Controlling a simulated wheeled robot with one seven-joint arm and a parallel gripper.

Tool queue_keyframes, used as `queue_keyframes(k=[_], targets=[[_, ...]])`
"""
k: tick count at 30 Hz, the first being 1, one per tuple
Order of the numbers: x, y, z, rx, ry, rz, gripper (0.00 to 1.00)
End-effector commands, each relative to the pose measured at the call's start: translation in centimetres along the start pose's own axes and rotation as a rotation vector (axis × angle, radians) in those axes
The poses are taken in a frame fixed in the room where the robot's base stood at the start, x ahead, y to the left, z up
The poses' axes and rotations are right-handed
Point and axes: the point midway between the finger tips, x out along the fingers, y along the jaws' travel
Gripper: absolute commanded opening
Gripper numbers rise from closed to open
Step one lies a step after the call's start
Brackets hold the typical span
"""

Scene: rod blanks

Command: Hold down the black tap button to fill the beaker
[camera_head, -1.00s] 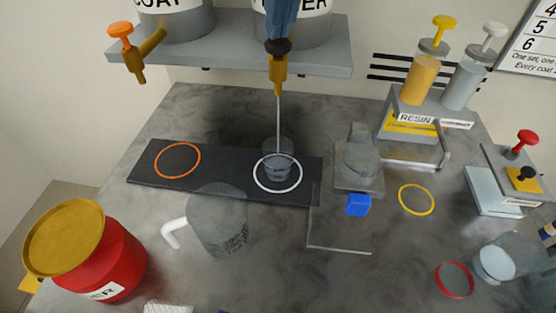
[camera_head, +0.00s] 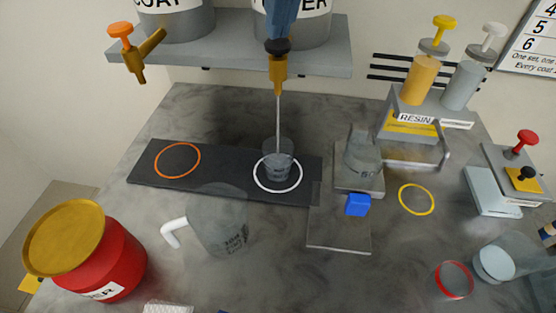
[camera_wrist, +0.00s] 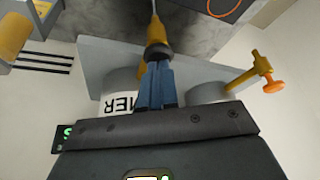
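The black tap button (camera_head: 277,46) sits on top of the yellow tap (camera_head: 279,75) under the shelf. My gripper (camera_head: 281,30) is above it with its blue fingers together, tips touching the button. In the wrist view the closed fingers (camera_wrist: 158,88) reach to the tap (camera_wrist: 156,32), and their tips hide much of the button. A thin stream (camera_head: 278,120) runs straight down from the tap into the small clear beaker (camera_head: 278,164). The beaker stands upright within the white ring (camera_head: 263,184) on the dark mat (camera_head: 225,181). Its exact liquid level is hard to read.
A second tap with an orange button (camera_head: 121,31) hangs at the left of the shelf (camera_head: 215,50). A clear jug (camera_head: 218,225) stands in front of the mat. The orange ring (camera_head: 177,160) is empty.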

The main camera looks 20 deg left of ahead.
Motion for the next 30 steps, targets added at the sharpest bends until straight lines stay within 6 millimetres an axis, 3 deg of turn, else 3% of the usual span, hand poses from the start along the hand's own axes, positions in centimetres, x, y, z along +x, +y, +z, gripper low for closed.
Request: queue_keyframes(k=[10, 24, 30], targets=[[-0.1, 0.0, 0.0, 0.0, -0.001, 0.0, 0.0], [-5.9, 0.0, -2.5, 0.001, -0.001, -0.001, 0.0], [-6.5, 0.0, -2.8, 0.0, -0.001, -0.001, 0.0]])
